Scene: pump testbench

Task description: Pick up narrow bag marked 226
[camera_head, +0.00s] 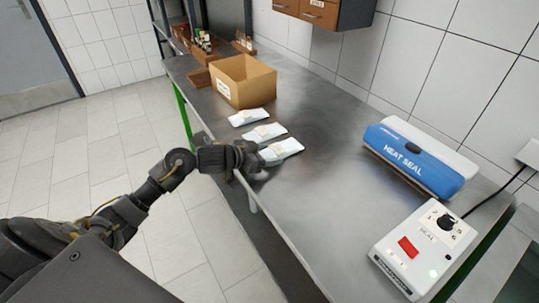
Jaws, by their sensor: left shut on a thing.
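Several white narrow bags lie in a row on the metal table. The nearest bag (283,149) has its left end at my left gripper (262,158). My left gripper is shut on this nearest bag, at the table's left edge. The middle bag (264,133) and the far bag (248,117) lie flat just beyond it, apart from the gripper. The markings on the bags are too small to read, so I cannot tell which is 226. My right gripper is out of view.
An open cardboard box (243,82) stands behind the bags. A blue and white heat sealer (416,158) and a white control box (424,246) with a red switch are at the right. The middle of the metal table (318,200) is clear. Small bottles (203,41) stand at the far end.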

